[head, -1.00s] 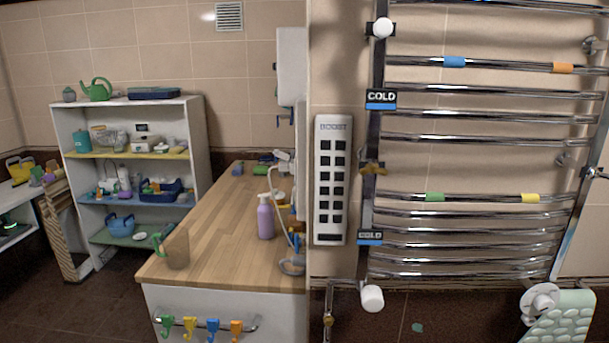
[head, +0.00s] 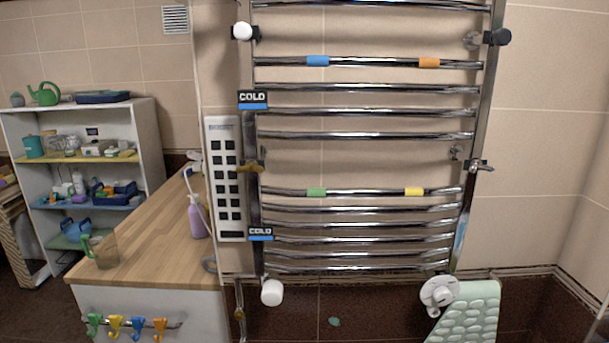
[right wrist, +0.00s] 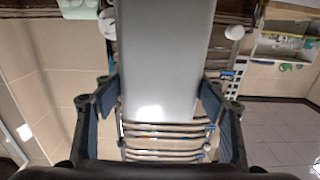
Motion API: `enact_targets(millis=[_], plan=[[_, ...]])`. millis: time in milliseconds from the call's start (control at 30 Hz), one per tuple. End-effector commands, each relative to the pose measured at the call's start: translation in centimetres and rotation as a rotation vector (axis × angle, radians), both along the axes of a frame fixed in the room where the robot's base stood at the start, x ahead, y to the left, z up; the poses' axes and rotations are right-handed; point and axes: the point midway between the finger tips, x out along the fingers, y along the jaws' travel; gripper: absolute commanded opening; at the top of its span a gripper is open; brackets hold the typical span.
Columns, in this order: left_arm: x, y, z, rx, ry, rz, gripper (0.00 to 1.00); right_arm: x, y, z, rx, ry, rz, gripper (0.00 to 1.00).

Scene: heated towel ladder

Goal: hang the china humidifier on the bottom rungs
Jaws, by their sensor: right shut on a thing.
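In the right wrist view my right gripper (right wrist: 160,100) is shut on a smooth pale grey-white block, which looks like the china humidifier (right wrist: 163,50). The blue pads lie along its two sides. The chrome towel ladder (head: 365,137) fills the middle of the head view. Its bottom rungs (head: 360,240) form a close group below a rung with a green band (head: 316,191) and a yellow band (head: 414,191). Nothing hangs on these rungs. Ladder rungs also show beyond the block in the right wrist view (right wrist: 165,130). Neither gripper shows in the head view.
Two COLD tags (head: 253,99) mark the ladder's left post. A wooden counter (head: 150,235) with coloured hooks (head: 137,325) stands left of it. A mint bumpy object (head: 468,315) is at the lower right, by the white valve (head: 439,291). The wall right of the ladder is clear.

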Motion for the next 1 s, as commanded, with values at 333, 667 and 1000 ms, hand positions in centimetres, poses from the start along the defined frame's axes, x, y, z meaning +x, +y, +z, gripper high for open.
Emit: enact_targets(millis=[333, 667, 1000], plan=[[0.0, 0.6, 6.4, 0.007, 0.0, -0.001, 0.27, 0.0, -0.1, 6.6, 0.0, -0.005, -0.002, 0.42], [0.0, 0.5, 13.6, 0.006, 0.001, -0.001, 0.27, 0.0, -0.1, 13.8, 0.0, -0.005, -0.002, 0.42], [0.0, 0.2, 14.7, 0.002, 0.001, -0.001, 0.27, 0.0, -0.1, 14.8, 0.0, -0.004, -0.001, 0.42]])
